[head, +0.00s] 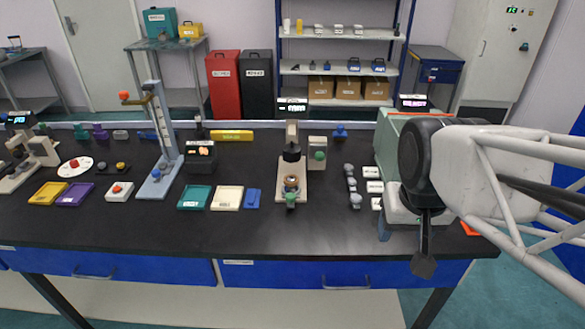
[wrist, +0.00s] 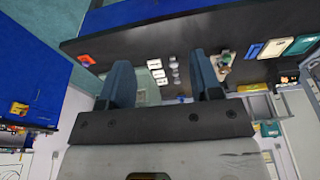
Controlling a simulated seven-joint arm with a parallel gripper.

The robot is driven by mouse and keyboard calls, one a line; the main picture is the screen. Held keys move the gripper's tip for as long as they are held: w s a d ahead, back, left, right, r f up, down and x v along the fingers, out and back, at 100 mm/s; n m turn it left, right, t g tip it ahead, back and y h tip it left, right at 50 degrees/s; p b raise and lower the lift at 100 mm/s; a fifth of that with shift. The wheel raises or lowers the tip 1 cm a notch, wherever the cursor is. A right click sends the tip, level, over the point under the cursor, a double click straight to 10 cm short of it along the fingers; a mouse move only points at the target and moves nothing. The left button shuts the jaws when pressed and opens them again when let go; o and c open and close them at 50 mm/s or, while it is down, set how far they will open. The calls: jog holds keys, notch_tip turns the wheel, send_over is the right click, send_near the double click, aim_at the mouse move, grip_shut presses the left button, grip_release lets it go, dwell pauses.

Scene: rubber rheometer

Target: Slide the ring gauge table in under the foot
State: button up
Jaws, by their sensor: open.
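The ring gauge table (head: 291,184) is a small block with a brass-coloured ring, low on the front of a beige stand (head: 283,192). A green knob (head: 291,200) sticks out at its front. The black foot (head: 291,153) hangs from the stand's column, above and slightly behind the ring. The gap between them is too small to judge. My gripper (head: 405,248) is open and empty near the bench's front right edge, well right of the stand. In the wrist view my open fingers (wrist: 161,66) frame the bench. The stand (wrist: 222,68) shows there partly behind the right finger.
Grey weights (head: 351,185) and white blocks (head: 374,187) stand between the stand and my arm. Left of the stand lie a blue piece (head: 254,198), a cream tray (head: 227,199) and a green tray (head: 195,197). The bench front (head: 290,235) before the stand is clear.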

jog(key=w+a, duration=0.4)
jog(key=w, duration=0.7)
jog(key=m+g, duration=0.2)
jog(key=m, duration=0.1)
send_over(291, 195)
notch_tip(291, 195, down, 14)
jog(key=shift+f, duration=0.15)
jog(key=shift+w+f, duration=0.1)
jog(key=shift+f, duration=3.9)
